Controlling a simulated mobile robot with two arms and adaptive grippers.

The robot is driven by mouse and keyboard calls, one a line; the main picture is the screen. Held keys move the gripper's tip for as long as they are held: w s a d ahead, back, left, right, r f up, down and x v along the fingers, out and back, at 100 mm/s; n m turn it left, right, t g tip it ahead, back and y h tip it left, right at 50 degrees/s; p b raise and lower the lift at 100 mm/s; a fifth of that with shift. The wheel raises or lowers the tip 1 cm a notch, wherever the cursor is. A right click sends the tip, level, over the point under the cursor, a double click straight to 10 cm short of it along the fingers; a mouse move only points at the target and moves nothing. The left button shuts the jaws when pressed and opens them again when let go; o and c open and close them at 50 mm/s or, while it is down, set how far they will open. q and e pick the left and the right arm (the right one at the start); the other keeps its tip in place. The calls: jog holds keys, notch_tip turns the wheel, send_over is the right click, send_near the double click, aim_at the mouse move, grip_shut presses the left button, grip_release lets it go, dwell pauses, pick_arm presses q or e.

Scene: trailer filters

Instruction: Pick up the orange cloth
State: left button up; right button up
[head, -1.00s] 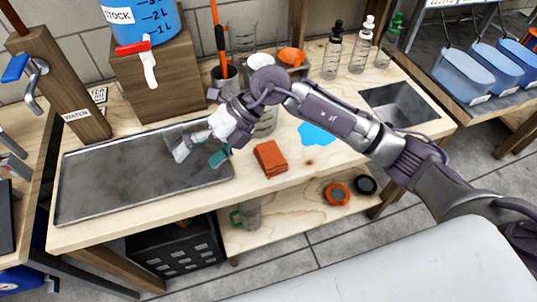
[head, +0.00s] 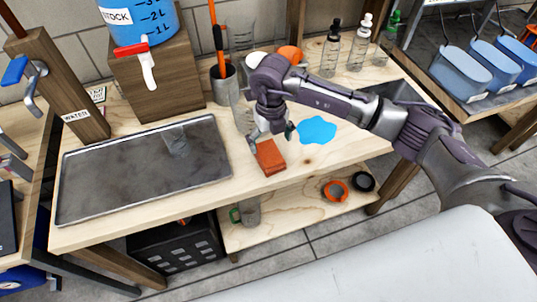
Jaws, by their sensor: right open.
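The orange cloth (head: 271,157) lies folded on the wooden bench, right of the metal tray and near the front edge. My right gripper (head: 271,140) is open and points down at the cloth's far edge, with one finger on each side of it. I cannot tell whether the fingers touch the cloth. My left gripper does not show.
A metal tray (head: 140,182) with a clear beaker (head: 177,141) on it fills the bench's left. A blue puddle (head: 317,130) lies just right of the cloth. Dropper bottles (head: 358,45) and a grey sink stand behind to the right. A glass cylinder (head: 243,118) stands behind the gripper.

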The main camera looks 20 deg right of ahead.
aim_at(268, 154)
jog(key=f, duration=0.1)
jog(key=f+p, duration=0.1)
jog(key=f, duration=0.2)
jog(key=shift+a+f+p, duration=0.1)
jog(key=shift+a+p, duration=0.2)
jog(key=shift+f, duration=0.6)
jog(key=c, duration=1.2)
